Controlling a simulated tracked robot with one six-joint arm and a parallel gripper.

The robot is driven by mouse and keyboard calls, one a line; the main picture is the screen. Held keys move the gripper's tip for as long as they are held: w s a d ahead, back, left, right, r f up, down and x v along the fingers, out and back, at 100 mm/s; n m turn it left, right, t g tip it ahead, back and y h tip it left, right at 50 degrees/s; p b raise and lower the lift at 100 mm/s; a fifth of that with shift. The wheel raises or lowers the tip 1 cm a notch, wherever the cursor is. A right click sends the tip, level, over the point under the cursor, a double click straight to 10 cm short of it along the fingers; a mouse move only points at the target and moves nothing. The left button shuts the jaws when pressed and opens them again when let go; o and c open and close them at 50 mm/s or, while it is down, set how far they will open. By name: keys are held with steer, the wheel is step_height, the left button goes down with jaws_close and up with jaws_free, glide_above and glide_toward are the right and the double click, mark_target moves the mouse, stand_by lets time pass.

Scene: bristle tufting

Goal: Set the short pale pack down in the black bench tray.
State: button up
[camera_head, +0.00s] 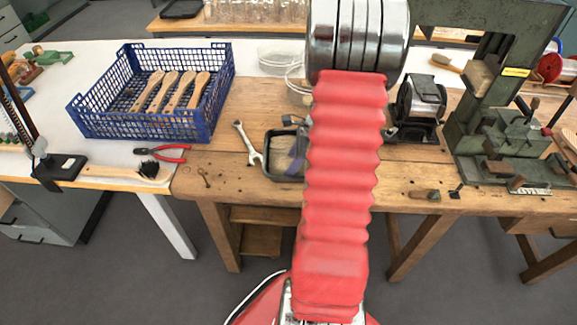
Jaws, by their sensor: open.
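The black bench tray (268,170) sits on the wooden bench, just left of my red arm sleeve, which hides its right side. A pale tan pack (281,143) shows inside the tray. A grey-purple shape (297,160) overlaps the tray near the sleeve; I cannot tell what it is. My gripper is not visible; my arm blocks the view of the area behind it. I cannot tell whether anything touches the pack.
A blue crate (150,127) with several wooden brush handles stands at left. A wrench (249,143) lies left of the tray. Red-handled pliers (163,152) lie near the front edge.

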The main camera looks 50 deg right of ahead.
steer(key=v, duration=1.2)
stand_by(0.6)
steer(key=shift+r, duration=0.1)
